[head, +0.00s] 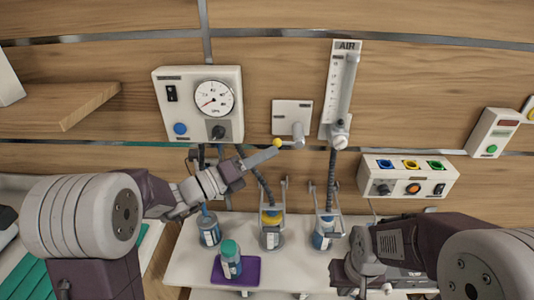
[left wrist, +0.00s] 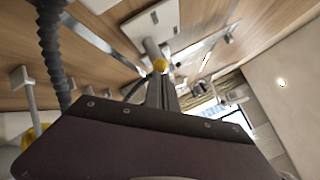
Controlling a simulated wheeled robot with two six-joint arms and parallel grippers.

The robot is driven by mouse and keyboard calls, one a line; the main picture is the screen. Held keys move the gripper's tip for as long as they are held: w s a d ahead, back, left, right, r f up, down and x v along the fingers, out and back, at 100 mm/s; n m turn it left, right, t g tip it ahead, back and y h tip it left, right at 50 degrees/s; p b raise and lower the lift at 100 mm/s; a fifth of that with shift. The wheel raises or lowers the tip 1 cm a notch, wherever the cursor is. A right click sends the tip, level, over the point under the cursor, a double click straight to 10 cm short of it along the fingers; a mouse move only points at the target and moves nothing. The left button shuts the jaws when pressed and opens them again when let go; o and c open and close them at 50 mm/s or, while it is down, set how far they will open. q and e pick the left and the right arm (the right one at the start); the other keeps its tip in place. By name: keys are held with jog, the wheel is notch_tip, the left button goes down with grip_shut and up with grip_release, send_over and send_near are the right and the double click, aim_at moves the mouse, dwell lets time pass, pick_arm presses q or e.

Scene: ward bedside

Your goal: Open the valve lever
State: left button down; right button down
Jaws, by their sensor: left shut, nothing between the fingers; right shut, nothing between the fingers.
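The valve lever is a grey arm with a yellow ball tip (head: 277,142). It sticks out to the left from a grey hub (head: 298,130) below a white wall plate (head: 292,110). My left gripper (head: 272,151) is shut and empty, its fingertips right beside the ball; I cannot tell whether they touch. In the left wrist view the ball (left wrist: 160,65) shows just beyond the shut fingertips (left wrist: 161,80). My right arm's wrist shows at the lower right, but its fingers are not visible.
A gauge box (head: 198,103) is left of the lever and an AIR flowmeter (head: 345,85) right of it. A socket box (head: 408,176) is further right. Bottles and a jar (head: 231,259) on a purple mat (head: 236,281) stand on the white shelf (head: 190,268) below.

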pick_arm(q)
jog(key=d+r+m+g+y+p, duration=0.3)
jog(key=d+r+m+y+p, duration=0.2)
jog(key=p, duration=1.9)
jog(key=shift+d+r+m+g+y, duration=0.15)
jog(key=shift+r+m+g+y, duration=0.3)
jog(key=shift+r+y, duration=1.7)
jog(key=shift+f+y, duration=0.25)
jog(key=shift+r, duration=0.1)
jog(key=shift+r+p, duration=0.7)
jog(key=shift+p, duration=0.25)
